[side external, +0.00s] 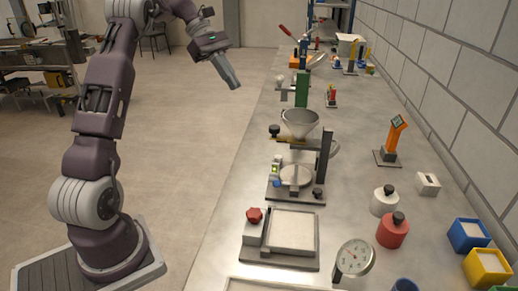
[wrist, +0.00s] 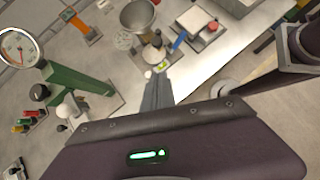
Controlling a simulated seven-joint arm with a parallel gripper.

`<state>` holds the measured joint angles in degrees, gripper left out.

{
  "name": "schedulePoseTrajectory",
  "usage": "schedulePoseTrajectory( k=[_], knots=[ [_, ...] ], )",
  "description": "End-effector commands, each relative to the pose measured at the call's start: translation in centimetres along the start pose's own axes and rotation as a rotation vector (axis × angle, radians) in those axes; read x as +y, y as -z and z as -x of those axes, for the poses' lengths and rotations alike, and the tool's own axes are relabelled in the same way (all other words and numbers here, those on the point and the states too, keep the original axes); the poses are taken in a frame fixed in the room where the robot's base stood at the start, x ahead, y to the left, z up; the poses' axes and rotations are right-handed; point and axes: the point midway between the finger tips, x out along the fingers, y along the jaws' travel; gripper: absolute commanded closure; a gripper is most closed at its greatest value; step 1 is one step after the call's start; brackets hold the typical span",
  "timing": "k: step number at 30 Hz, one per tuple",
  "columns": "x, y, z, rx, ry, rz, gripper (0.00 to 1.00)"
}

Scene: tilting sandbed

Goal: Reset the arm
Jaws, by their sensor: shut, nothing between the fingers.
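My gripper (side external: 235,84) hangs in the air at the upper middle of the side view, tilted down to the right. It is left of the bench edge, over the floor side, apart from everything on the bench. Its fingers are together with nothing between them. In the wrist view the closed fingers (wrist: 158,84) point up the picture toward the bench. The sandbed may be the shallow pale tray with a red knob (side external: 292,232) near the front of the bench; I cannot tell whether it is tilted.
On the long bench (side external: 236,215) stand a funnel stand (side external: 300,122), a round dial gauge (side external: 354,258), a red weight (side external: 392,232), a white weight (side external: 384,200), an orange meter (side external: 394,132) and blue and yellow bins (side external: 487,268). A block wall borders the right. Open floor lies left of the bench.

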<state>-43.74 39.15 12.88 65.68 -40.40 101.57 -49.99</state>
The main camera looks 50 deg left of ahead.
Motion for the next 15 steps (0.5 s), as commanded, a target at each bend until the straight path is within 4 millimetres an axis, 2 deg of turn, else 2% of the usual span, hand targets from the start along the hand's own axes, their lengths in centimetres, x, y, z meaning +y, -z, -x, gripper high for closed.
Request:
schedulePoseTrajectory(
  k=[2,4,6,8,9,11,12,15],
  knots=[
    [-1.3,-3.7,-0.6,0.056,0.005,-0.120,1.00],
    [-4.1,-8.1,-1.8,0.144,0.021,-0.309,1.00],
    [-8.3,-11.9,-3.5,0.246,0.050,-0.546,1.00],
    [-12.4,-14.1,-5.0,0.335,0.079,-0.761,1.00],
    [-15.2,-15.0,-5.9,0.395,0.099,-0.910,1.00],
    [-19.4,-15.6,-7.3,0.481,0.129,-1.138,1.00],
    [-21.9,-15.5,-8.1,0.538,0.150,-1.286,1.00],
    [-26.7,-14.2,-9.8,0.660,0.191,-1.606,1.00]
  ],
)
